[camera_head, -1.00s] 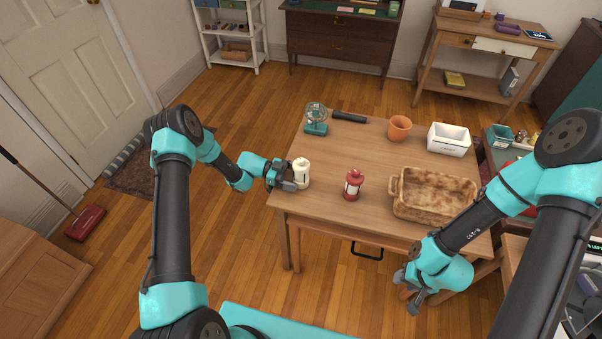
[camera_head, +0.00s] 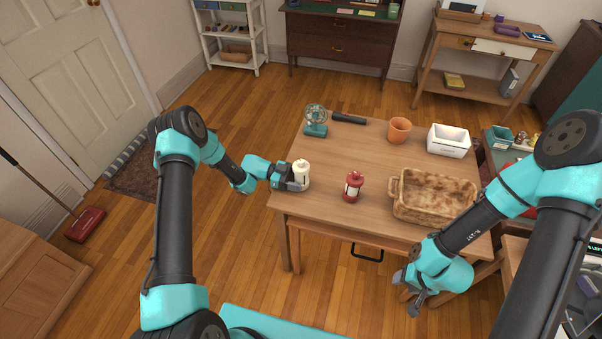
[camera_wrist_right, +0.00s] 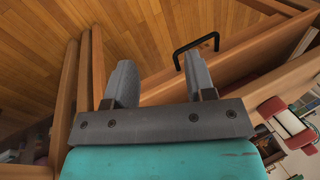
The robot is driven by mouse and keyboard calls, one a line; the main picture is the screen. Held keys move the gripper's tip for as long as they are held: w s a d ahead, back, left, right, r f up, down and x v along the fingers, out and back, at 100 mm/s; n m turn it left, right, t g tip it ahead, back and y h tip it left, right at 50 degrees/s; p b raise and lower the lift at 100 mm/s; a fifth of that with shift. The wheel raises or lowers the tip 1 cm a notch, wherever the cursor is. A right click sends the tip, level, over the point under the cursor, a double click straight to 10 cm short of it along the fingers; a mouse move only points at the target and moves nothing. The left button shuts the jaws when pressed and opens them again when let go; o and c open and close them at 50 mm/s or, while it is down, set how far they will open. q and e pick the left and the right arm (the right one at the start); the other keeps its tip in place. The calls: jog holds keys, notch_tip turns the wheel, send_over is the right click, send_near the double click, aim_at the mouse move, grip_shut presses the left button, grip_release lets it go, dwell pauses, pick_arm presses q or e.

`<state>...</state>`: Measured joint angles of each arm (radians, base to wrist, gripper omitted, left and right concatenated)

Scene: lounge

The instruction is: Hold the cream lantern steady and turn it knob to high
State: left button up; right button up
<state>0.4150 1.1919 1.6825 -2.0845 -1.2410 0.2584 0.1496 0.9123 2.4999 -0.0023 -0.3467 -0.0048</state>
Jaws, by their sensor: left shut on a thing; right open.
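The cream lantern (camera_head: 302,171) stands upright at the left edge of the wooden table. My left gripper (camera_head: 297,183) is shut on it from the left side. The lantern's knob is too small to make out. My right gripper (camera_head: 412,292) is open and empty, low in front of the table's right side. Its two fingers (camera_wrist_right: 157,85) stand apart with nothing between them in the right wrist view.
On the table (camera_head: 335,202) are a red lantern (camera_head: 353,187), a baking dish (camera_head: 432,211), an orange pot (camera_head: 399,130), a white bin (camera_head: 448,140), a teal fan (camera_head: 316,125) and a dark cylinder (camera_head: 349,118). A black drawer handle (camera_wrist_right: 196,46) is beyond my right gripper.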

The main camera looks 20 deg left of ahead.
jog(key=w+a+r+n, duration=0.2)
jog(key=w+a+n, duration=0.1)
jog(key=w+a, duration=0.1)
jog(key=w+a+r+n+g, duration=0.1)
jog(key=w+a+r+n, duration=0.2)
jog(key=w+a+n, duration=0.1)
jog(key=w+a+r+n, duration=0.3)
jog(key=w+a+n, duration=0.1)
jog(key=w+a, duration=0.2)
jog(key=shift+w+a+r, duration=0.1)
jog(key=shift+w+r, duration=0.05)
jog(key=shift+w, duration=0.7)
jog(key=w+a+r+n+g+h, duration=0.1)
jog(key=w+a+r+n, duration=0.2)
jog(key=a+r+n, duration=0.4)
jog(key=w+a+r+n+g, duration=0.1)
jog(key=w+a+r+n, duration=0.25)
jog(key=a+r, duration=0.5)
notch_tip(320, 180, up, 3)
jog(key=n+t+h, duration=0.2)
jog(key=n+h, duration=0.1)
jog(key=n, duration=0.6)
send_over(301, 161)
jog(key=shift+w+m, duration=0.15)
jog(key=shift+m, duration=0.1)
jog(key=shift+f, duration=0.2)
notch_tip(301, 161, down, 12)
jog(key=shift+r, duration=0.1)
jog(key=shift+c, duration=0.2)
jog(key=c, duration=0.9)
